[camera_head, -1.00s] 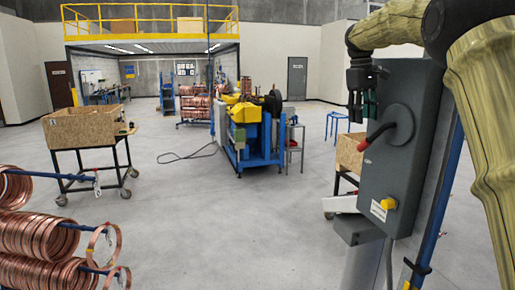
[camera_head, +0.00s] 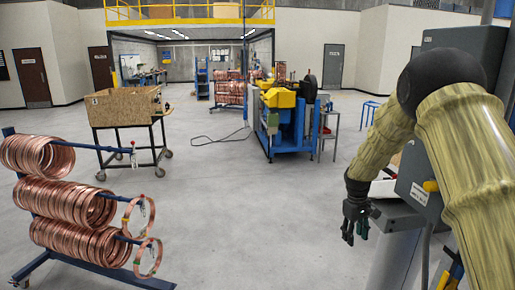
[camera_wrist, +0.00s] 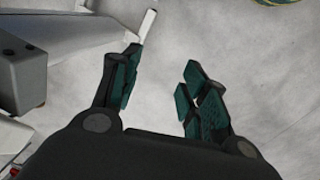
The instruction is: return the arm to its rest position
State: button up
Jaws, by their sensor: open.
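My gripper (camera_head: 355,222) hangs at the right of the head view, fingers pointing down, beside the grey control box (camera_head: 420,170). In the wrist view my gripper (camera_wrist: 160,88) is open, with its green-padded fingers apart and bare grey floor between them. It holds nothing. My arm, with a wood-like pattern and a dark elbow, bends down to it and hides part of the control box.
A rack of copper coils (camera_head: 70,200) stands at the left. A wheeled cart with a wooden box (camera_head: 122,108) and a blue and yellow machine (camera_head: 285,120) stand farther back. The middle floor (camera_head: 250,220) is clear. A grey ledge (camera_wrist: 60,50) lies close to my gripper's left finger.

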jog(key=s+a+f+m+b, duration=0.1)
jog(key=s+a+f+b, duration=0.1)
jog(key=s+f, duration=0.75)
jog(key=s+a+f+b, duration=0.15)
jog(key=s+f, duration=0.45)
jog(key=f, duration=0.6)
jog(key=s+a+f+m+b, duration=0.1)
jog(key=s+a+f, duration=0.1)
jog(key=s+f, duration=0.65)
jog(key=s+a+f+m+b, duration=0.1)
jog(key=s+f, duration=0.3)
jog(key=s, duration=0.6)
jog(key=s+a+f+b, duration=0.2)
jog(key=s+f, duration=0.1)
jog(key=s, duration=0.7)
jog(key=s+a+f+m+y+b, duration=0.1)
jog(key=s+f, duration=0.3)
jog(key=s, duration=0.6)
jog(key=shift+a+f+m+b, duration=0.3)
jog(key=shift+a+b, duration=0.35)
jog(key=shift+a, duration=0.05)
jog(key=shift+s, duration=0.1)
